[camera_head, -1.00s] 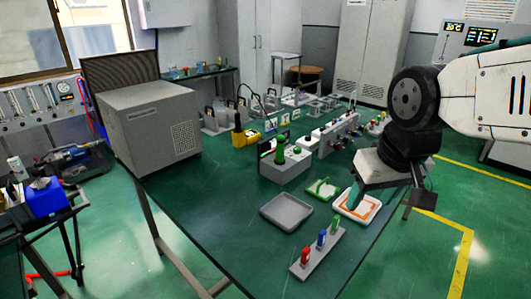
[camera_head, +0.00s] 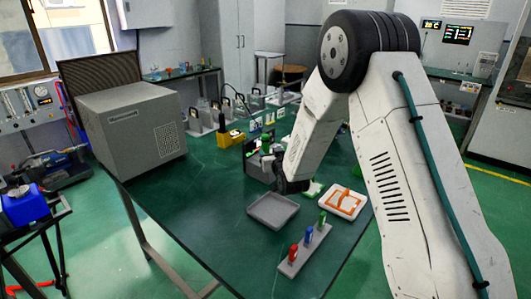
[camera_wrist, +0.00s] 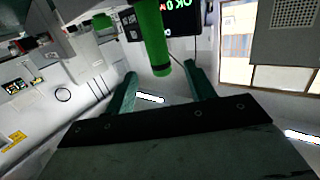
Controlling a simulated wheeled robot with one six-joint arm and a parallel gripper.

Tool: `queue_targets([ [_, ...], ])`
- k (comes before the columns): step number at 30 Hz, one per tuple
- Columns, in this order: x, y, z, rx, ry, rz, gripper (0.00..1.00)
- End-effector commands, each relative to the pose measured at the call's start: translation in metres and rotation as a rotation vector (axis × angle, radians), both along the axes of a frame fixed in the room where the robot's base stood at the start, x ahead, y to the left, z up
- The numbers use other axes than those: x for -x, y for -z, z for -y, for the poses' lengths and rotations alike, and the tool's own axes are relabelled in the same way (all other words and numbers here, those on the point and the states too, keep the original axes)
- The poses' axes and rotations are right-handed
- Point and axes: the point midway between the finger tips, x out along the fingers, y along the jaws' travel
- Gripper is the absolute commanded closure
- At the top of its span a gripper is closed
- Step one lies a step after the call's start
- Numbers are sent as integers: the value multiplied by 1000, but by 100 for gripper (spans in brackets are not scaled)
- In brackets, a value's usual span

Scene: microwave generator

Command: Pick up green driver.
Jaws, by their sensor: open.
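A small green-handled piece (camera_head: 322,222) stands in the grey rack (camera_head: 291,267) beside a blue one (camera_head: 308,235) and a red one (camera_head: 293,252). Another green upright part (camera_head: 265,145) shows at the grey device with a dark screen (camera_head: 251,150). In the wrist view, a bright green cylinder (camera_wrist: 153,35) has its end near the tips of my gripper (camera_wrist: 160,72). My gripper is open with its fingers apart, and the cylinder is not clamped. I cannot tell its exact depth between the fingers. My arm hides much of the device in the head view.
A grey tray (camera_head: 272,224) and a white-and-orange tray (camera_head: 360,203) lie on the green table (camera_head: 195,222). A large grey box (camera_head: 132,125) stands at the left. The table's front left is clear. A dark display (camera_wrist: 182,18) is close in the wrist view.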

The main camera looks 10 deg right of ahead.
Motion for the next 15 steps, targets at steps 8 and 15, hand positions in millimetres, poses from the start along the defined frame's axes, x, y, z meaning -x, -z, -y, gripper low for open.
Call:
queue_targets([
  [8,-14,20,-2,-3,-1,88,46],
  [15,-42,16,-1,-3,-1,89,46],
])
